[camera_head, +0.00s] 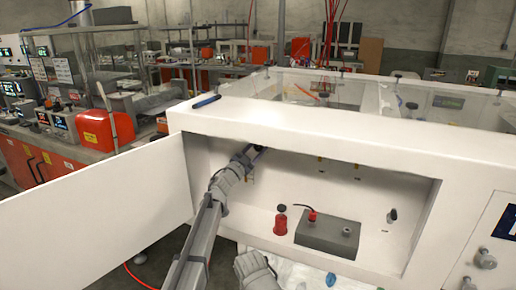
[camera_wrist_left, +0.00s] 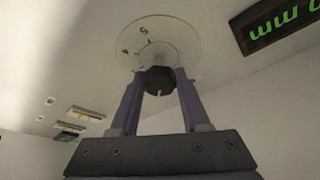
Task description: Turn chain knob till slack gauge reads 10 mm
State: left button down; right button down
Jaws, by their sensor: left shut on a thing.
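My left gripper (camera_head: 254,152) reaches into the open white cabinet (camera_head: 305,125), up under its top edge. In the left wrist view, its two purple fingers (camera_wrist_left: 160,88) are shut on a black knob (camera_wrist_left: 158,79).
Inside the cabinet stand a red container (camera_head: 280,223) and a grey box (camera_head: 328,234) with a red fitting. The open door (camera_head: 95,215) lies to the left. Small fittings (camera_wrist_left: 72,127) sit on the panel. A blue pen-like object (camera_head: 206,101) lies on top.

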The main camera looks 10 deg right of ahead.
pick_arm(q)
jog(key=shift+c, duration=1.9)
grip_release()
jog(key=b+v, duration=0.2)
jog(key=v, duration=0.5)
jog(key=shift+s+a, duration=0.25)
jog(key=shift+a, duration=0.05)
jog(key=shift+f, duration=0.1)
